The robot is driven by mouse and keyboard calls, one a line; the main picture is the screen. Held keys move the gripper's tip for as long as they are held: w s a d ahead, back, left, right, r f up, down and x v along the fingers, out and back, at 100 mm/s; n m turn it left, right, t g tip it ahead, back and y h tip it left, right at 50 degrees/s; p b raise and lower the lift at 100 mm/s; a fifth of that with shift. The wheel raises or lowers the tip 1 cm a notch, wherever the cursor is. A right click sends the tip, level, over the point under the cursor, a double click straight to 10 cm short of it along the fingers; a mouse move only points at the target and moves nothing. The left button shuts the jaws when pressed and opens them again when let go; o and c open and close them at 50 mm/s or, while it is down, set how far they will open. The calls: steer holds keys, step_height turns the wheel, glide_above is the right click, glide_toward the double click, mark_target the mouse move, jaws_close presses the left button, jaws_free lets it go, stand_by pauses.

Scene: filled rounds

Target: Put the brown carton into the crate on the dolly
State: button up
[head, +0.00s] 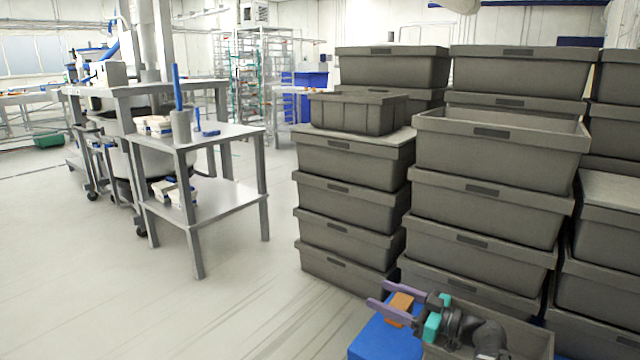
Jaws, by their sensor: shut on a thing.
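My gripper (379,295) is at the bottom right of the head view, with its two purple fingers pointing left. It is shut on the brown carton (401,308), a small orange-brown block seen between the fingers. The carton is held above or in front of a blue box-like thing (385,340); I cannot tell the gap. Many grey crates stand in stacks at the right. One open-topped grey crate (500,133) tops the front stack. Another grey crate (530,338) shows low, behind and beside my arm. No dolly can be made out, so I cannot tell which crate is on it.
A smaller grey crate (358,113) sits on a lidded stack left of the front stack. A grey two-level table (215,135) with a blue-handled brush holder stands at the left. Wire shelving (250,75) is at the back. The pale floor (150,300) at the left front is clear.

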step_height(320, 180, up, 22)
steer(key=p, duration=2.9)
steer(key=shift+p, duration=0.35)
steer(key=shift+d+f, duration=0.1)
steer(key=shift+f, duration=0.05)
